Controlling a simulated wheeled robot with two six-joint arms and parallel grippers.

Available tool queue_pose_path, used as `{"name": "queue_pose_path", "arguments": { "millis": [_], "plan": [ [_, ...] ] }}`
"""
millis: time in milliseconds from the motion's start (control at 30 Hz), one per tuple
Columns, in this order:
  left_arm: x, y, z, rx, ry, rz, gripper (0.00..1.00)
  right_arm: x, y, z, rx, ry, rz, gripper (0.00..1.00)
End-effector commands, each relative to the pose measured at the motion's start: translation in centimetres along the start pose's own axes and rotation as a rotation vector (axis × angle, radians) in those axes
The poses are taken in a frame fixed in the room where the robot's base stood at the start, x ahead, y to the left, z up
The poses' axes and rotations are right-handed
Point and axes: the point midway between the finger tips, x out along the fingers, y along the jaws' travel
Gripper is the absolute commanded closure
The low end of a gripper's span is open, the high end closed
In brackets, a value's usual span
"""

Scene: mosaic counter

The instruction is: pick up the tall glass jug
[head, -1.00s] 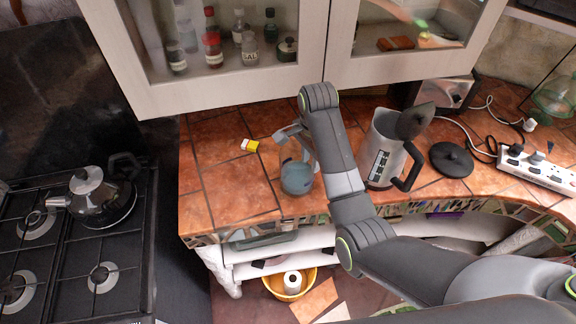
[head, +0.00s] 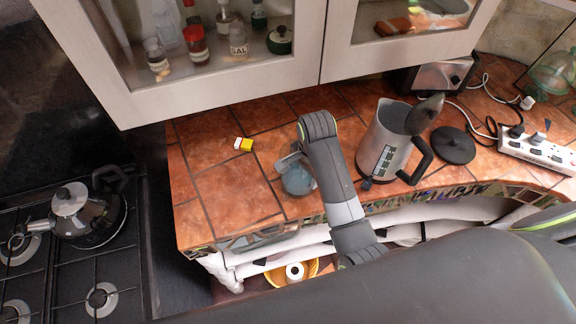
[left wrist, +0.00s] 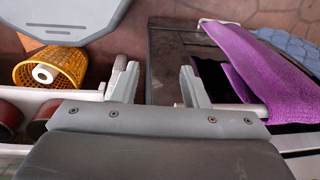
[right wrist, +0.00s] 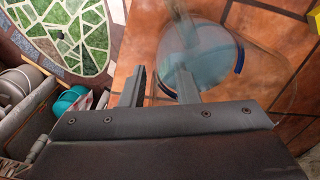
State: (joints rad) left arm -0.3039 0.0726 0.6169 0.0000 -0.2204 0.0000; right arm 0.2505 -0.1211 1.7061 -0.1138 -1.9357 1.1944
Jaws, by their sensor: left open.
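The tall glass jug (head: 297,182) is clear with a bluish base and stands on the tiled counter near its front edge. It also shows in the right wrist view (right wrist: 225,75), large and see-through. My right gripper (head: 291,160) is at the jug in the head view, partly hidden by its own wrist. In the right wrist view my right gripper (right wrist: 160,60) has its fingers apart, and one finger overlaps the jug. I cannot tell whether it touches the glass. My left gripper (left wrist: 158,70) is open and empty, and out of the head view.
A small yellow-and-white box (head: 244,144) lies left of the jug. Cabinets (head: 225,85) overhang the counter. Below are a yellow basket (left wrist: 50,68) and purple cloth (left wrist: 250,70).

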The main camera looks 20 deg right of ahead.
Motion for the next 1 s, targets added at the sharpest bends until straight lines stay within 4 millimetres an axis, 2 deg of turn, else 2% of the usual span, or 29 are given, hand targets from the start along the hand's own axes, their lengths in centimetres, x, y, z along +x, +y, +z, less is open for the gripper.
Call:
{"name": "queue_pose_path", "arguments": {
  "millis": [167,333,500,567,1000],
  "plan": [
    [0.1,-0.3,-1.6,0.004,0.022,-0.003,0.59,0.7,0.6,0.0,0.004,0.0,0.0,0.72],
    [0.0,-0.5,-1.0,0.004,0.015,-0.006,0.59,0.7,0.5,0.0,0.003,0.0,0.0,0.72],
    [0.0,-0.6,0.2,0.002,-0.002,-0.007,0.59,0.7,0.5,0.0,0.003,0.0,0.0,0.94],
    [0.0,-0.6,0.3,0.002,-0.004,-0.007,0.59,0.7,0.5,0.0,0.003,0.0,0.0,1.0],
    [0.0,-0.5,-0.5,0.003,0.008,-0.006,0.59,0.7,0.5,0.0,0.003,-0.001,0.001,1.0]
  ]
}}
